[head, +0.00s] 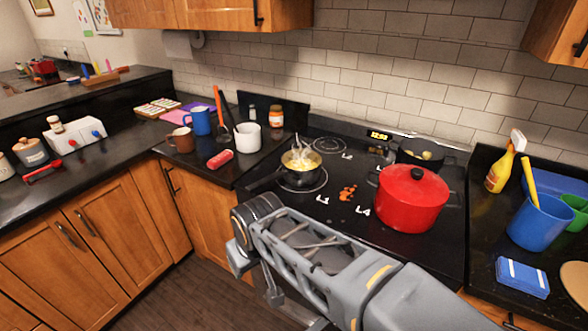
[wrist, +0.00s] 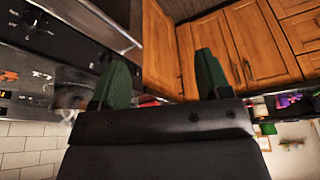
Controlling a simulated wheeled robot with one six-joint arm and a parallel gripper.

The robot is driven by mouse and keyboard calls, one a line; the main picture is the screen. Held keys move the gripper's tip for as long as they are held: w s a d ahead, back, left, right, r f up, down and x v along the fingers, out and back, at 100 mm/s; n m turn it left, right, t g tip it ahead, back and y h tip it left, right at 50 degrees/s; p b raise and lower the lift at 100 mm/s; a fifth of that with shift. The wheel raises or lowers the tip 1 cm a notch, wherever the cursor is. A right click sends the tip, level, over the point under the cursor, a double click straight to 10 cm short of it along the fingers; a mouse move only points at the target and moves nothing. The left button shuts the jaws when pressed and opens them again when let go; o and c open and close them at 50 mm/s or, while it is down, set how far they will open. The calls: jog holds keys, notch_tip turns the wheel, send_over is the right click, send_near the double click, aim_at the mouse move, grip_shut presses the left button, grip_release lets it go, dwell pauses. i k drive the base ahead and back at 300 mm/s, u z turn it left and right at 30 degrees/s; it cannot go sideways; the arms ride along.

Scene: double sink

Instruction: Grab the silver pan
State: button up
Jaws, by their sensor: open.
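The silver pan (head: 300,170) sits on the left front burner of the black stove in the head view, with steaming yellow food in it. Its dark handle (head: 263,182) points left, toward the stove's front edge. My gripper (wrist: 163,78) is open, with two green fingers apart and nothing between them in the wrist view. In the head view my arm reaches in from the lower right, and its end is in front of the stove, nearer than the pan and apart from it. A blurred grey shape at the left of the wrist view may be the pan.
A red lidded pot (head: 412,200) stands on the stove right of the pan, and a dark pan (head: 425,153) is behind it. Wooden cabinets (head: 125,225) are below the counter.

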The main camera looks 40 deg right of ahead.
aim_at(300, 178)
jog(key=k, duration=0.3)
jog(key=u, duration=0.85)
jog(key=i, duration=1.15)
jog(key=z, duration=0.7)
